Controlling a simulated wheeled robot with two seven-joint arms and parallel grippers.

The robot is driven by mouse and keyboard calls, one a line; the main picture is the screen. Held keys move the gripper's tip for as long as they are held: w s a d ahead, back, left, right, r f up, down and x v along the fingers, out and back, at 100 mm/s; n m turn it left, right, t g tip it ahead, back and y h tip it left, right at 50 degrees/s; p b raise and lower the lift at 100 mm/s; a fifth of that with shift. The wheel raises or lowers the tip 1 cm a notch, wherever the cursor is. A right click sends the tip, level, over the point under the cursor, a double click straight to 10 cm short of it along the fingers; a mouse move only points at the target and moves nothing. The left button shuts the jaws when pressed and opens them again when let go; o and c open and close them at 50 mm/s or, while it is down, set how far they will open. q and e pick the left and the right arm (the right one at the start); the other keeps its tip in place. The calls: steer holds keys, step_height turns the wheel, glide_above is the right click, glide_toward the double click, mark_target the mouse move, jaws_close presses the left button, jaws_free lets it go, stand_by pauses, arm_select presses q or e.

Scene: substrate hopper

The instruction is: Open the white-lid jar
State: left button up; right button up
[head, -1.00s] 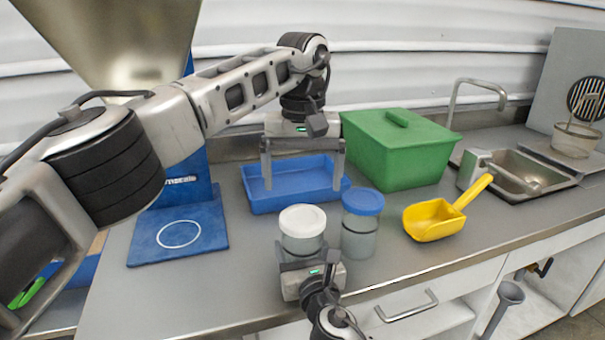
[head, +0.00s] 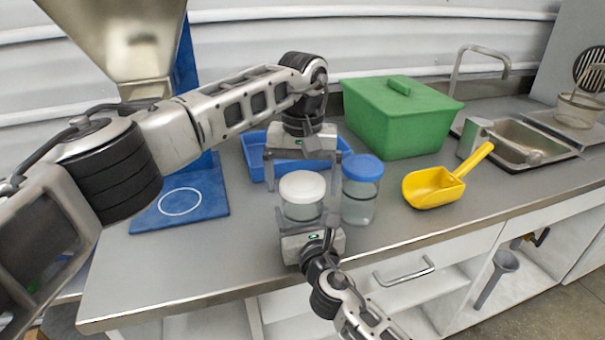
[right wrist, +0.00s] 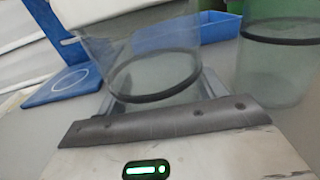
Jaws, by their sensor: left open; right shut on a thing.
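The white-lid jar stands upright on the counter, its white lid (head: 302,186) on top of a clear body (head: 303,211). My right gripper (head: 308,226) is shut on the jar's body from the near side; the right wrist view shows the clear jar body (right wrist: 155,70) between its fingers. My left gripper (head: 303,183) points down with its fingers spread wide, just behind and above the white lid. It appears empty, and the lid partly overlaps the gap between its fingers. I cannot tell whether the fingers are level with the lid.
A blue-lid jar (head: 360,196) stands close to the right of the white-lid jar. A blue tray (head: 256,163) and a green lidded box (head: 405,125) are behind. A yellow scoop (head: 432,190) lies to the right, before the sink (head: 525,165). A blue base plate (head: 205,203) is left.

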arm_select(q)
steer(key=c, duration=1)
steer(key=n, duration=1.2)
steer(key=shift+n, duration=0.3)
steer(key=n, duration=0.7)
steer(key=shift+r+n, duration=0.1)
steer(key=shift+n, duration=0.2)
steer(key=n, duration=0.2)
steer(key=shift+n, duration=0.3)
steer(key=n, duration=0.7)
steer(key=shift+n, duration=0.3)
steer(key=n, duration=0.4)
steer(key=shift+n, duration=0.4)
steer(key=n, duration=1.2)
steer(key=shift+n, duration=0.4)
steer(key=n, duration=0.6)
steer(key=shift+r, duration=0.1)
